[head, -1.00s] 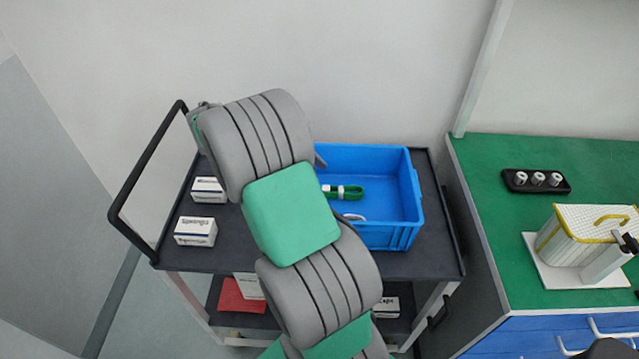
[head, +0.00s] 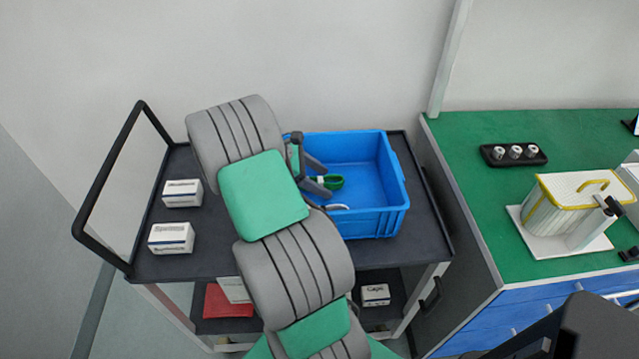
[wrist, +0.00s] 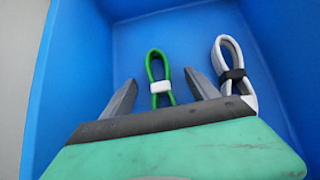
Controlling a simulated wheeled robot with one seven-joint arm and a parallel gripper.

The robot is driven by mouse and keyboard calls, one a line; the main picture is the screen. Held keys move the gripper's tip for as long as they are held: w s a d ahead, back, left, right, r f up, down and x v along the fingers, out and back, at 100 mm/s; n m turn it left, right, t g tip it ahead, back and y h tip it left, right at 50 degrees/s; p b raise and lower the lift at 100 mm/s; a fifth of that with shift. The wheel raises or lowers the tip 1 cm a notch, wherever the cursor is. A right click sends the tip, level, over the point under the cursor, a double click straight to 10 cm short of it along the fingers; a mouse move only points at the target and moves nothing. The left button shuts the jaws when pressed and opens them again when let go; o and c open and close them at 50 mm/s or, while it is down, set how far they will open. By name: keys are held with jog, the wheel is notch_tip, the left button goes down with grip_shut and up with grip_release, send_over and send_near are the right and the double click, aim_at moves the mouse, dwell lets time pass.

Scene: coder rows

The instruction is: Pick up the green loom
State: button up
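The green loom (wrist: 157,72) is a looped green cable bundle with a white band, lying in the blue bin. My gripper (wrist: 160,88) is open in the wrist view, with one finger on each side of the green loom. Nothing shows clamped between the fingers. In the head view my gripper (head: 316,176) reaches into the bin from the left, partly hidden by my arm.
A white loom (wrist: 230,72) with a black band lies right of the green one. The blue bin's (head: 398,170) walls surround both looms. White boxes (head: 171,238) stand on the dark cart (head: 200,262). A green-topped bench (head: 460,140) stands at the right.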

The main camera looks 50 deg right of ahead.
jog(key=c, duration=1.3)
